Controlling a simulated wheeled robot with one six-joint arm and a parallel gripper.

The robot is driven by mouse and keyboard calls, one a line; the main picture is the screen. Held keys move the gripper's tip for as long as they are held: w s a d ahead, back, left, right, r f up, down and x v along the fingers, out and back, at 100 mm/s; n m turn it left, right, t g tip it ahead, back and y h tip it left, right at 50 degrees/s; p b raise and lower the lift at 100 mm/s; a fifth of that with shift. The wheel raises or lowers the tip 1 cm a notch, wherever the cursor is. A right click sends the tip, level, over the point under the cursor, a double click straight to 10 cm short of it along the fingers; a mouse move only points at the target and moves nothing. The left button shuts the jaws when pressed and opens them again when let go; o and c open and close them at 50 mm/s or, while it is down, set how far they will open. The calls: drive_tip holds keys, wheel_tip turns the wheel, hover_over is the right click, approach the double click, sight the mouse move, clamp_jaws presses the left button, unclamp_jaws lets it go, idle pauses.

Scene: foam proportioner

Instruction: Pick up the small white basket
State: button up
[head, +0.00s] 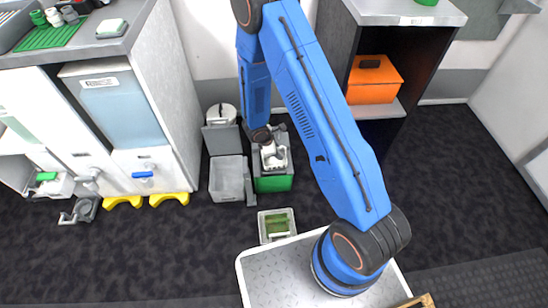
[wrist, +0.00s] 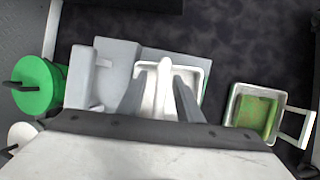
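A small white basket-like tray (head: 281,158) with a raised white bar or handle sits on top of a green box (head: 273,184) on the floor. In the wrist view the white tray (wrist: 202,71) lies under my gripper (wrist: 158,82), with the bar between the two fingers. The fingers are apart, with a gap visible beside the bar. A second small white basket (head: 263,229) with a green inside stands on the floor nearer to me; in the wrist view it is at right (wrist: 231,108), its handle out to the side. In the head view my gripper (head: 264,140) partly hides the tray.
A grey bin (head: 227,178) stands close left of the green box. A white round container (head: 221,114) is behind it. Yellow feet (head: 170,198) lie by the cabinet at left. An orange box (head: 374,80) sits in the right shelf. Dark floor is free at right.

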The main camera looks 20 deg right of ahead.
drive_tip(key=shift+f, duration=0.25)
drive_tip(key=shift+c, duration=0.5)
clamp_jaws()
drive_tip(key=shift+r, duration=0.15)
